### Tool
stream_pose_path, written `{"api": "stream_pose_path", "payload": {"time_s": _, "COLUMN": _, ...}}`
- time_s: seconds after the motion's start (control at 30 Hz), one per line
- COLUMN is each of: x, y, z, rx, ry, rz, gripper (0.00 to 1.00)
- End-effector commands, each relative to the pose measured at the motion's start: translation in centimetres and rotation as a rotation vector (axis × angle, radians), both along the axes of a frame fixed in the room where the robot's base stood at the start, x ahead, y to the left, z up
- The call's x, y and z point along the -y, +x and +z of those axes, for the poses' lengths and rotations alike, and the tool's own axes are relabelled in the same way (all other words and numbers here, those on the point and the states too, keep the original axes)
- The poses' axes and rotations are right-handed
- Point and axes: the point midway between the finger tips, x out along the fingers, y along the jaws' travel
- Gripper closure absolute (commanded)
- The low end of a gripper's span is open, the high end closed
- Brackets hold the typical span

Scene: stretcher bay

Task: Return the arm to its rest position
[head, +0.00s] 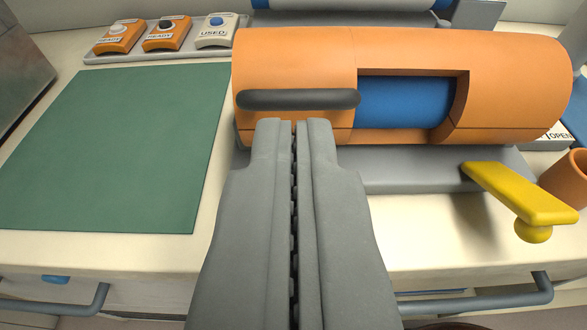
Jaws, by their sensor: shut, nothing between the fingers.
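My gripper (294,126) reaches up from the bottom centre of the head view, its two grey fingers shut with nothing between them. Its tips overlap the lower front of an orange cylinder housing (430,50), just below a dark bar handle (298,99). I cannot tell whether the tips touch the housing. A window in the housing shows a blue inner cylinder (403,102). The rest of my arm is out of view.
A yellow lever (520,192) juts out at the right, near an orange cup (566,180). A green mat (118,150) lies clear at the left. Labelled switch boxes (166,34) stand behind it on a grey strip. Drawer handles (480,302) line the counter's front.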

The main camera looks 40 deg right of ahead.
Motion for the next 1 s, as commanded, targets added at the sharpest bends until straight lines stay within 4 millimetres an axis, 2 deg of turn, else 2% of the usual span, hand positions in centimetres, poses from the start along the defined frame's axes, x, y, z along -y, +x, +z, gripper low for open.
{"api": "stream_pose_path", "payload": {"time_s": 0.37, "x": -1.0, "y": -1.0, "z": -0.2, "rx": -0.001, "ry": -0.001, "rz": -0.001, "gripper": 1.0}}
{"api": "stream_pose_path", "payload": {"time_s": 0.57, "x": 0.2, "y": -1.2, "z": -1.4, "rx": -0.086, "ry": 0.024, "rz": 0.036, "gripper": 1.0}}
{"api": "stream_pose_path", "payload": {"time_s": 0.8, "x": 2.3, "y": -2.5, "z": -5.1, "rx": -0.32, "ry": 0.122, "rz": 0.251, "gripper": 1.0}}
{"api": "stream_pose_path", "payload": {"time_s": 1.0, "x": 2.4, "y": -3.8, "z": -6.0, "rx": -0.362, "ry": 0.182, "rz": 0.487, "gripper": 1.0}}
